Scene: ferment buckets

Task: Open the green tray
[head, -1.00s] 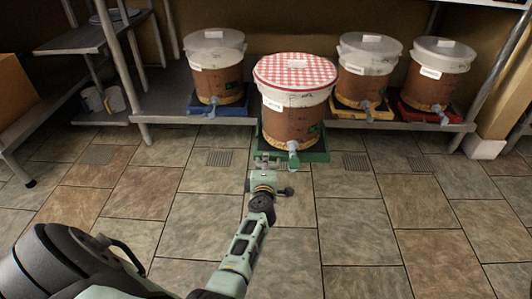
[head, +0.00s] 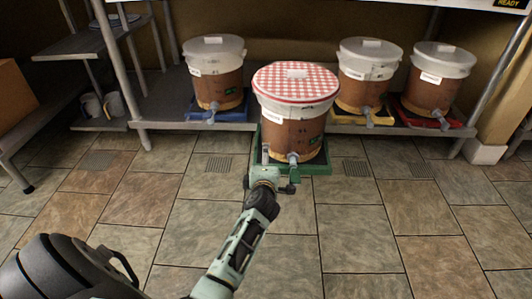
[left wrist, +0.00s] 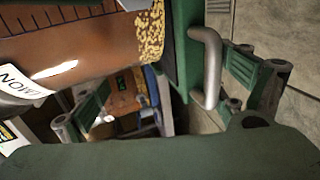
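The green tray (head: 318,169) is out in front of the lower shelf. It carries a brown-filled bucket (head: 290,134) with a red-and-white checked lid and a front tap. My left gripper (head: 267,166) is at the tray's front edge, left of the tap. In the left wrist view the tray's green wall (left wrist: 180,60) bears a grey bar handle (left wrist: 207,70). The gripper's fingers are apart, one either side of the handle, which is closer to the right-hand finger. I see no clear grip on it. My right gripper is not in view.
Buckets with pale lids stand behind on a blue tray (head: 225,115), a yellow tray (head: 345,117) and a red tray (head: 455,122). Mugs (head: 103,104) stand on the low shelf at left. The tiled floor (head: 370,230) in front is clear.

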